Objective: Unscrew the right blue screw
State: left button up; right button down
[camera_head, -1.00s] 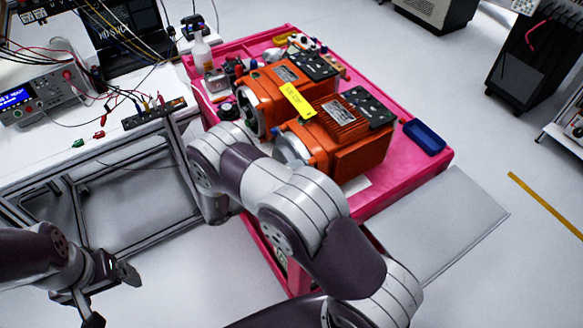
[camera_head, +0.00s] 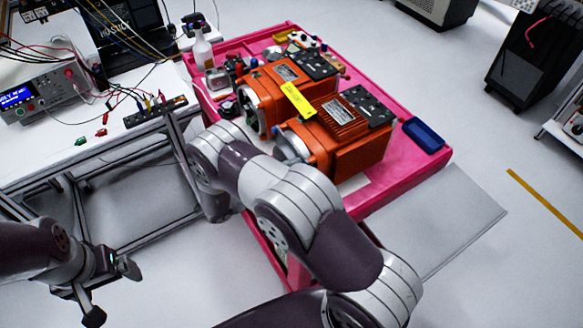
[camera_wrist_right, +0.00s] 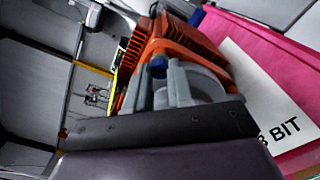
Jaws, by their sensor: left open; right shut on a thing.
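Two orange servo motors sit side by side on the pink cart; the nearer right one (camera_head: 345,145) has a grey round end facing left. In the right wrist view, the orange motor (camera_wrist_right: 185,40) is close ahead with its grey end. My right gripper (camera_wrist_right: 167,84) is shut on the blue screw (camera_wrist_right: 158,67), whose blue head shows at the fingertips; the fingers partly hide it. In the head view my right arm hides this gripper. My left gripper (camera_head: 112,290) is open and empty at the lower left, away from the motors.
The left motor (camera_head: 270,85) stands behind, with a yellow label (camera_head: 298,100) by it. A blue tray (camera_head: 424,134) lies at the right of the pink cart (camera_head: 400,175). A bench with a power supply (camera_head: 35,100) and wires is at the left. A grey panel (camera_head: 440,220) juts out at the right.

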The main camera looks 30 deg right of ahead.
jog(key=shift+n, duration=0.6)
jog(key=shift+r, duration=0.1)
jog(key=c, duration=1.2)
grip_release()
jog(key=shift+o, duration=1.2)
jog(key=shift+d, duration=0.15)
